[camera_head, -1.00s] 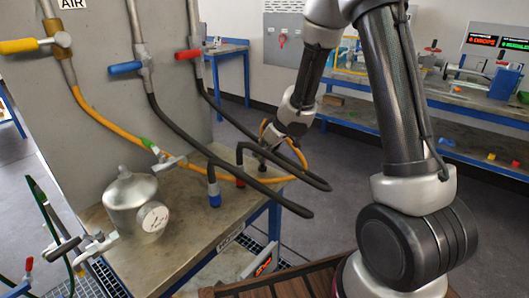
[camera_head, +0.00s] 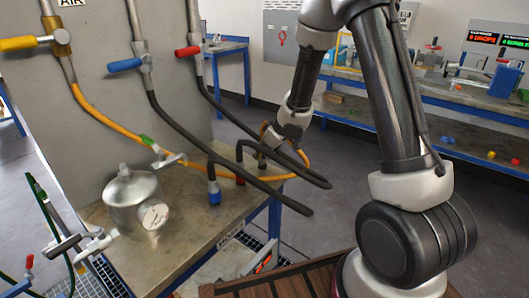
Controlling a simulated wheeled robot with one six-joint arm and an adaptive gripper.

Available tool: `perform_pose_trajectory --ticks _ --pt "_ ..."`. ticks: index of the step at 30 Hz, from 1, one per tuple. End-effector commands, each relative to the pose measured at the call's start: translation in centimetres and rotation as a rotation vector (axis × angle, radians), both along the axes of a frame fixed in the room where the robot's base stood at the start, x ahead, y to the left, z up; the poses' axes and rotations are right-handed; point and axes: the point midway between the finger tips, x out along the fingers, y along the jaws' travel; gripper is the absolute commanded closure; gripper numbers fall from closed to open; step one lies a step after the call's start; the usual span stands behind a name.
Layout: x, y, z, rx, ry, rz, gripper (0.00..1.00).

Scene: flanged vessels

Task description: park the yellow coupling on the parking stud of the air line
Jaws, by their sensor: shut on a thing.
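The air line is a yellow hose (camera_head: 92,110) that drops from the yellow-handled valve (camera_head: 30,42) under the AIR sign (camera_head: 63,3). It runs across the table to the right and loops up around my gripper. My gripper (camera_head: 264,153) is shut above the table's far right edge, partly behind the black hoses. The yellow coupling is not clearly visible; the hose loop ends at my gripper, and the jaws hide what they hold. I cannot make out the parking stud.
A metal vessel with a gauge (camera_head: 136,203) stands on the table (camera_head: 170,262). A green-handled valve (camera_head: 166,157) is behind it. Black hoses (camera_head: 265,182) cross in front of my gripper; one coupling is blue (camera_head: 214,192). A blue-handled valve (camera_head: 126,66) and a red-handled valve (camera_head: 188,51) are on the panel.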

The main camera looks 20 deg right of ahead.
Motion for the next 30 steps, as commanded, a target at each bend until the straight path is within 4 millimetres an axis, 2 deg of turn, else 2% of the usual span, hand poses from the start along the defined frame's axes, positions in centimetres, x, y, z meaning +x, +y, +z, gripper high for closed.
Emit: perform_pose_trajectory --ticks 20,21,24,25,30 --pt "0.0 0.0 -1.8 0.002 0.000 0.000 1.00" --pt "0.0 0.0 -1.8 0.002 0.000 0.000 0.66" --pt "0.0 0.0 -1.8 0.001 -0.001 -0.001 0.47" --pt "0.0 0.0 -1.8 0.001 -0.001 -0.001 0.42" --pt "0.0 0.0 -1.8 0.000 0.000 -0.001 0.42"
